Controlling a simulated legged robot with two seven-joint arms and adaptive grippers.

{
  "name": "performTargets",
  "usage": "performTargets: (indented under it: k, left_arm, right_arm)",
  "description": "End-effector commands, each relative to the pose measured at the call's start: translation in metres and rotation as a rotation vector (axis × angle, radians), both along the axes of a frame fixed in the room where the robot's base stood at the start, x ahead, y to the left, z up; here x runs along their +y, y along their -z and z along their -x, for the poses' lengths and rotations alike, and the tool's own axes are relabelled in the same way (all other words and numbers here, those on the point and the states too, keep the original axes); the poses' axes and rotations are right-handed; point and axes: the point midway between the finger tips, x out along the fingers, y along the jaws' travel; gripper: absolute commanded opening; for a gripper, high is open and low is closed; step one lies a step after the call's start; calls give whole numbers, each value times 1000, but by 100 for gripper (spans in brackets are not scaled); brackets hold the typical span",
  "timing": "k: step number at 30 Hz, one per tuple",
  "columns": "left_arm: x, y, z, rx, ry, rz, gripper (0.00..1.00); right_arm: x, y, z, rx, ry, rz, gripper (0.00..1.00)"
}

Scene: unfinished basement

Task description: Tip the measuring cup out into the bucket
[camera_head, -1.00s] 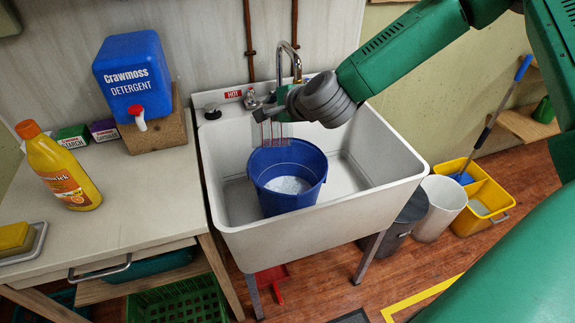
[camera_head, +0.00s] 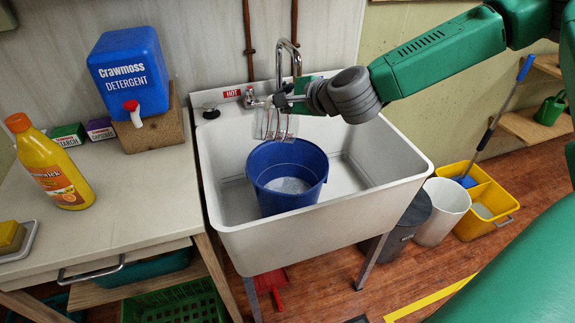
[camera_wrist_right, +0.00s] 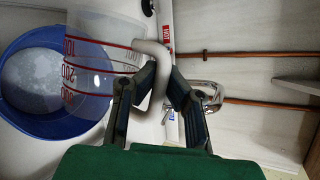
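The clear measuring cup (camera_head: 274,124) with red marks is above the back rim of the blue bucket (camera_head: 262,184). Its red marks run nearly upright in the head view, so it looks tipped well over on its side. My right gripper (camera_head: 287,101) is shut on the cup's pale handle (camera_wrist_right: 158,75). In the right wrist view the cup (camera_wrist_right: 100,65) overlaps the bucket (camera_wrist_right: 20,118). The bucket stands in the sink and holds pale, cloudy contents (camera_head: 289,185). No stream shows, and I cannot tell whether the cup holds anything. My left gripper is not in view.
The faucet (camera_head: 297,62) stands close behind the right gripper. The white sink (camera_head: 350,180) has free room right of the bucket. The counter at left holds a blue detergent container (camera_head: 130,72) and a yellow bottle (camera_head: 52,165). A yellow mop bucket (camera_head: 487,205) is on the floor.

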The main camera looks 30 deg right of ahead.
Motion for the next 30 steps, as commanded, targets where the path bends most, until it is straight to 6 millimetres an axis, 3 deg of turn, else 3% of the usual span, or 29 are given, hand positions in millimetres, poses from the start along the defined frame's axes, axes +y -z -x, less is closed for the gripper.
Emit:
performTargets:
  k: [30]
  left_arm:
    - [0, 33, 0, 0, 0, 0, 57]
  right_arm:
    - [-18, 1, 7, -63, 2, -143, 0]
